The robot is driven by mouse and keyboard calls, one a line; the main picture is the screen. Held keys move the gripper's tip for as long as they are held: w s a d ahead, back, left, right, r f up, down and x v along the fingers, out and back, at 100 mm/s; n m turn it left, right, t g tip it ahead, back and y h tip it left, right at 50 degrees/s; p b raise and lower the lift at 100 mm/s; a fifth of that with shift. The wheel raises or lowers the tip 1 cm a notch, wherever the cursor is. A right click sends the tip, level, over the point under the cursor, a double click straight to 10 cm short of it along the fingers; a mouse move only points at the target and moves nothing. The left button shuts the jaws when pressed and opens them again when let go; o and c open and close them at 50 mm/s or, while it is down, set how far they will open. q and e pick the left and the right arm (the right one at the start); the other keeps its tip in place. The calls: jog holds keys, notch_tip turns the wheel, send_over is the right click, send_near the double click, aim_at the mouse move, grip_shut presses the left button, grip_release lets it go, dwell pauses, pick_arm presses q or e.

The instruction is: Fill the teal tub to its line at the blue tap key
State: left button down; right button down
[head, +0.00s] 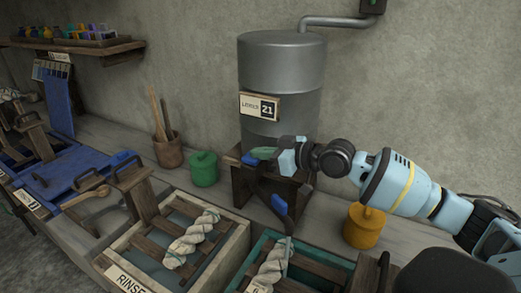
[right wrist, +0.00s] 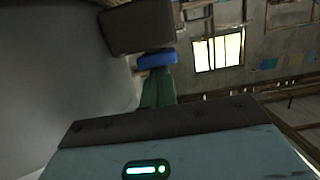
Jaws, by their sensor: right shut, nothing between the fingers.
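The teal tub (head: 325,256) is at the bottom centre of the head view, cut off by the frame's lower edge, with wooden slats and a pale twisted skein across it. Its water level and line cannot be made out. The blue tap key (head: 251,160) is low at the front of the grey metal tank (head: 282,75). My right gripper (head: 253,154) is shut and empty, its green fingertips at the blue key. In the right wrist view the blue key (right wrist: 157,59) is just beyond the fingertips; whether they touch it I cannot tell. My left gripper is out of view.
The tank's label (head: 260,107) reads 21 litres. A RINSE tub (head: 225,255), green pot (head: 204,169) and tool cup (head: 168,150) are left; a yellow pot (head: 364,226) is right, under my forearm.

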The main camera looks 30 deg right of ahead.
jog(key=shift+s+f, duration=0.15)
jog(key=shift+f, duration=0.8)
jog(key=shift+s, duration=0.1)
dwell(6.5)
jog(key=r+v, duration=0.1)
jog(key=v, duration=0.7)
jog(key=shift+w+r+b, duration=0.2)
jog(key=shift+w+b, duration=0.05)
jog(key=shift+b, duration=0.1)
